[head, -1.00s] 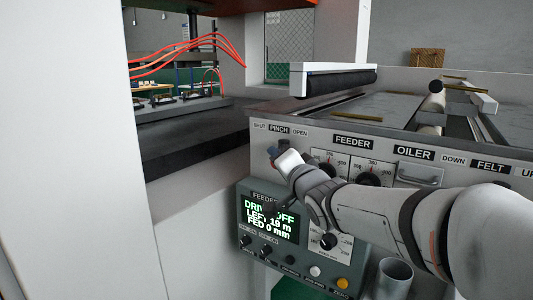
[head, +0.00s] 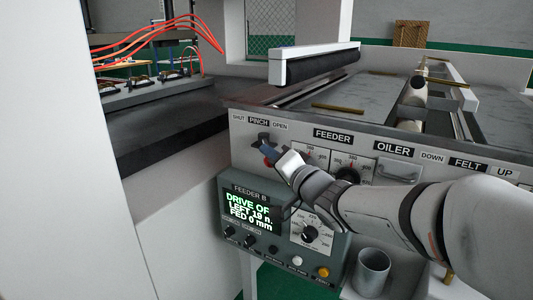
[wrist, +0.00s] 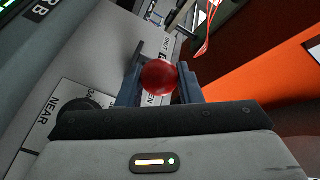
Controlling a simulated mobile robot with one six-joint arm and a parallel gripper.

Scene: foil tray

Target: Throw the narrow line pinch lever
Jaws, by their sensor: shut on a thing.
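The pinch lever has a red ball knob (wrist: 159,77), which sits between my two fingers in the wrist view. In the head view a little of the red knob (head: 268,161) shows beside my fingertips, below the PINCH label (head: 259,121) with SHUT at its left and OPEN at its right. The dark lever mount (head: 263,139) is partly hidden by my fingers. My gripper (head: 270,153) is shut on the knob, with my arm reaching in from the right. The lever's exact angle is hard to tell.
Dials marked FEEDER (head: 333,135) and an OILER handle (head: 401,171) lie right of the lever, close behind my arm. The FEEDER B control box (head: 246,212) hangs below, its screen reading drive off. A grey cup (head: 372,268) stands at the lower right.

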